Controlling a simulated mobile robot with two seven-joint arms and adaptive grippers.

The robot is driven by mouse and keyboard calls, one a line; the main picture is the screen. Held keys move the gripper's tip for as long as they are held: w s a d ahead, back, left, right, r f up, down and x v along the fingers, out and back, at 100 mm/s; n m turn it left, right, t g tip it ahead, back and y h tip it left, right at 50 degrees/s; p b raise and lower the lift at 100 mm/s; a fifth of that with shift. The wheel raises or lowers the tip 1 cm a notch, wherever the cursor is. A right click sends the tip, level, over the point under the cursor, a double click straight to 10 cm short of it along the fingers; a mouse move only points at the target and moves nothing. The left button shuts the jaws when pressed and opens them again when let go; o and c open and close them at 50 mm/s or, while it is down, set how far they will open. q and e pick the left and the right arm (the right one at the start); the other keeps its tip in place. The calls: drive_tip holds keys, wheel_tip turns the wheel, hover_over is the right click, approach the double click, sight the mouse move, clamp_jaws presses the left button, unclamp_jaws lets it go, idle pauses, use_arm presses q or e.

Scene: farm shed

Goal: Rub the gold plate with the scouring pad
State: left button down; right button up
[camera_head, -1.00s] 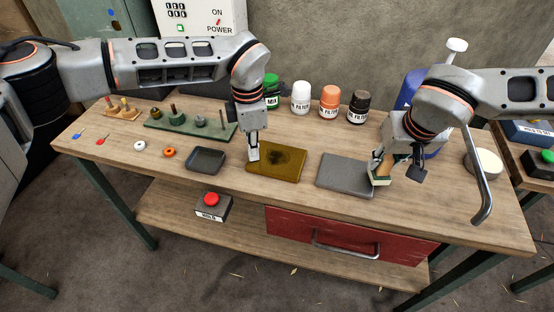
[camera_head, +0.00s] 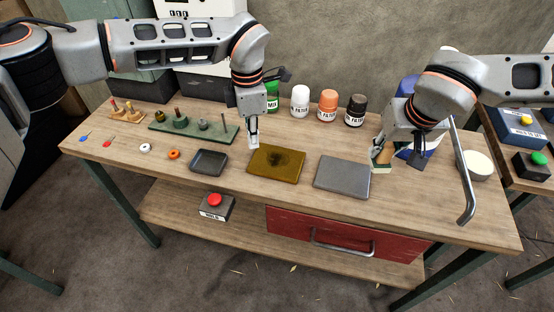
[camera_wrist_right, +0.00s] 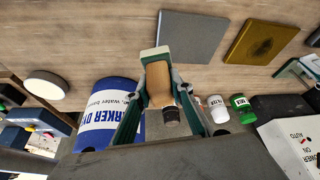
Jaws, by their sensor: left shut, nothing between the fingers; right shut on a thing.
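The gold plate (camera_head: 290,168) lies flat on the workbench with a dark smudge in its middle; it also shows in the right wrist view (camera_wrist_right: 245,50). My left gripper (camera_head: 253,144) is shut and empty, just above the plate's back left corner. My right gripper (camera_head: 382,157) is shut on the scouring pad (camera_head: 380,168), a pale block with a brown handle, right of the grey plate. In the right wrist view the handle (camera_wrist_right: 158,82) sits between the fingers and the pale block (camera_wrist_right: 154,53) points towards the bench.
A grey plate (camera_head: 342,178) lies between the gold plate and my right gripper. A dark tray (camera_head: 209,162) lies to the left. Several bottles, including an orange one (camera_head: 327,105), stand behind. A blue drum (camera_head: 407,90) and a round pale-topped thing (camera_head: 476,164) are at the right.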

use_arm(q)
drive_tip(key=shift+r, duration=0.15)
use_arm(e)
drive_tip(key=shift+r, duration=0.1)
use_arm(q)
wheel_tip(320, 180, up, 12)
idle(0.6)
